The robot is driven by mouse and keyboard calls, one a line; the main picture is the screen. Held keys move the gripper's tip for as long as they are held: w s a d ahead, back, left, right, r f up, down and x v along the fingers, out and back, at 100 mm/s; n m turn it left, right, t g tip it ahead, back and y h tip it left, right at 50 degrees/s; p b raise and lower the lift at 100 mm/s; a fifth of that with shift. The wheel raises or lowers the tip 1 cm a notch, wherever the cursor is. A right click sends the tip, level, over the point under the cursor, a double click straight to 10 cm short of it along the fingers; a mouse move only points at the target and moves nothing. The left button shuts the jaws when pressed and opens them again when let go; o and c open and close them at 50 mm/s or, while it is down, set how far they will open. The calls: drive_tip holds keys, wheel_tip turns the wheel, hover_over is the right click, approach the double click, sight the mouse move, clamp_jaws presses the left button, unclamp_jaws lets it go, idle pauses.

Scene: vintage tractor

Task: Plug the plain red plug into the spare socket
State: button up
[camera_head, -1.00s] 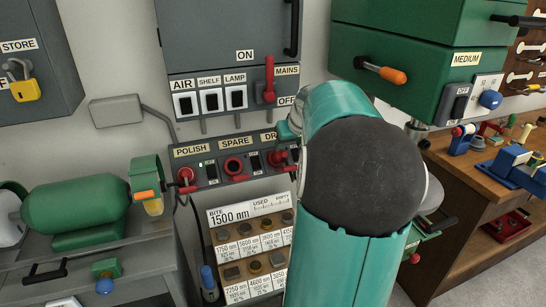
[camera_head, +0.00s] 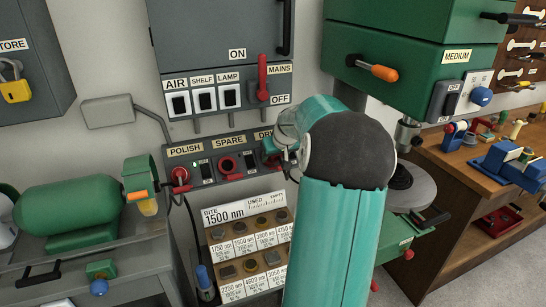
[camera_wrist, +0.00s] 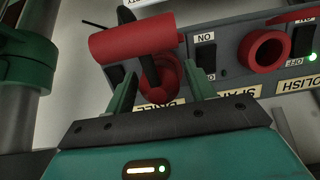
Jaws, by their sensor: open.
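The spare socket (camera_head: 227,165) is an empty red ring in the middle of the dark socket panel. It also shows in the wrist view (camera_wrist: 262,52), where the labels are upside down. A red cylindrical plug (camera_wrist: 130,45) with a black cord sits at the socket on the drill side, beside the spare socket. In the head view my arm mostly hides it. Another red plug (camera_head: 180,176) is in the polish socket. My gripper (camera_wrist: 165,80) is open, its two fingers on either side of the drill-side plug's base. I cannot tell if they touch it.
The mains lever (camera_head: 263,78) and a row of switches (camera_head: 205,99) are above the panel. A bit rack (camera_head: 246,250) stands below it. A green motor (camera_head: 70,207) is at left, and a green drill press (camera_head: 410,70) overhangs at right.

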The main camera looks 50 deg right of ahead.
sight(279, 156)
drive_tip(key=c, duration=1)
drive_tip(key=shift+s+a+r, duration=0.55)
drive_tip(key=shift+s+r, duration=0.35)
drive_tip(key=shift+s, duration=0.05)
drive_tip(key=shift+s+a+r, duration=0.55)
drive_tip(key=shift+s+r, duration=0.3)
drive_tip(key=shift+s, duration=0.05)
drive_tip(key=shift+s+a+f+v, duration=0.1)
drive_tip(key=shift+s+v, duration=0.05)
drive_tip(key=shift+v, duration=0.9)
drive_tip(key=shift+s+a+f+v, duration=0.1)
drive_tip(key=shift+s+f+v, duration=0.05)
drive_tip(key=shift+v, duration=0.95)
drive_tip(key=shift+s+a+f+v, duration=0.1)
drive_tip(key=shift+v, duration=0.95)
drive_tip(key=shift+w+a+r, duration=0.1)
drive_tip(key=shift+w+a, duration=1.25)
drive_tip(key=shift+a, duration=0.8)
drive_tip(key=shift+w+a, duration=1.35)
drive_tip(key=shift+a, duration=0.75)
drive_tip(key=shift+w+a+r, duration=0.1)
drive_tip(key=shift+w+a, duration=1.2)
drive_tip(key=shift+a, duration=0.85)
